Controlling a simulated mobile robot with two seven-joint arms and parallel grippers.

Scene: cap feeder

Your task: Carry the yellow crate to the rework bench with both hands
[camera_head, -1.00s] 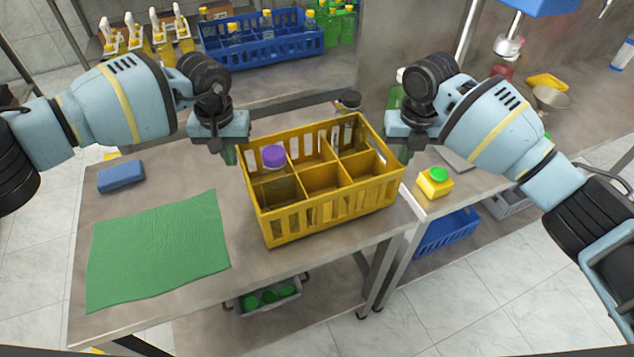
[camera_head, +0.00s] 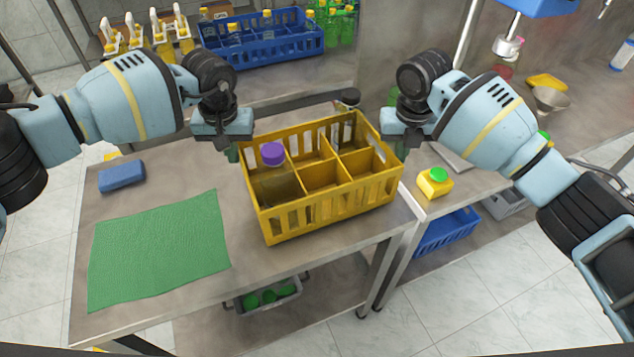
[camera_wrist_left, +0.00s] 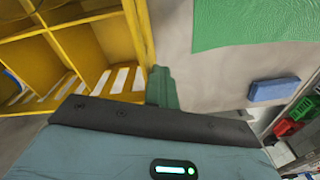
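The yellow crate (camera_head: 330,212) sits upright at the right end of the near table, long side towards me. A bottle with a purple cap (camera_head: 272,153) stands in a left compartment; a clear bottle is partly visible at the back right. My left gripper (camera_head: 232,152) points down close against the crate's left end. In the left wrist view, its green fingertip (camera_wrist_left: 162,88) is beside the crate's corner (camera_wrist_left: 138,35); I cannot see whether it touches or grips. My right gripper (camera_head: 400,150) points down at the right end, its fingers mostly hidden.
A green mat (camera_head: 160,250) and a blue block (camera_head: 122,176) lie left of the crate. A yellow container with a green cap (camera_head: 434,182) stands on the counter to the right. A blue crate of bottles (camera_head: 275,48) is behind. Tiled floor lies in front.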

